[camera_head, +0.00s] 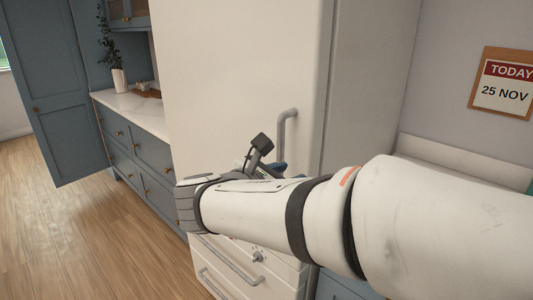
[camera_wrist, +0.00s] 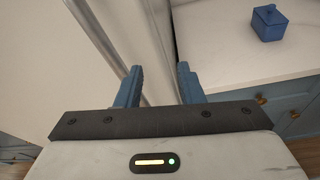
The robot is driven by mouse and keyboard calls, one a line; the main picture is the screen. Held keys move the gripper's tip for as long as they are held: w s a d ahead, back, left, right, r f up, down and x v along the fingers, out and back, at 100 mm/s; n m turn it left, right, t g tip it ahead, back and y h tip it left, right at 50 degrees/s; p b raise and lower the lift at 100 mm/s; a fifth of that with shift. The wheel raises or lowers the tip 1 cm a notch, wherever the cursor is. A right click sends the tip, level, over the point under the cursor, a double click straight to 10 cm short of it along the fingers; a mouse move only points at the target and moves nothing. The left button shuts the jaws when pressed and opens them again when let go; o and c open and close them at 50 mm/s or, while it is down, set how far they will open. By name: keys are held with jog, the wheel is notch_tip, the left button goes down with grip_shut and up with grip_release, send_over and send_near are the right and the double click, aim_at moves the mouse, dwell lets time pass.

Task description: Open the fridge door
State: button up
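The tall white fridge (camera_head: 235,70) stands in the middle of the head view, its door shut. A grey vertical handle (camera_head: 287,128) is on the door near its right edge; its lower part is hidden behind my arm. In the wrist view my gripper (camera_wrist: 158,72) has its two blue fingers apart. The pale fridge front (camera_wrist: 50,60) fills the left of that view. Greyish upright strips run down towards the space between the fingers; I cannot tell which is handle and which is fridge edge, or whether a finger touches. In the head view my arm mostly hides the gripper.
Left of the fridge are blue cabinets (camera_head: 150,155) with a white worktop (camera_head: 140,112) and a potted plant (camera_head: 118,80). A blue lidded box (camera_wrist: 269,23) stands on a pale counter in the wrist view. Wooden floor (camera_head: 95,240) lies clear at left. A calendar (camera_head: 503,88) hangs at right.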

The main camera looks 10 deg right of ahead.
aim_at(278, 142)
jog(key=w+a+r+n+t, duration=0.2)
jog(key=a+r+n+t, duration=0.1)
jog(key=a+r+n, duration=0.15)
jog(key=shift+m+h, duration=0.3)
jog(key=shift+m, duration=0.05)
jog(key=x, duration=0.7)
jog(key=shift+w+d+f+b, duration=0.2)
jog(key=shift+w+b, duration=0.15)
jog(key=shift+b, duration=0.05)
grip_shut()
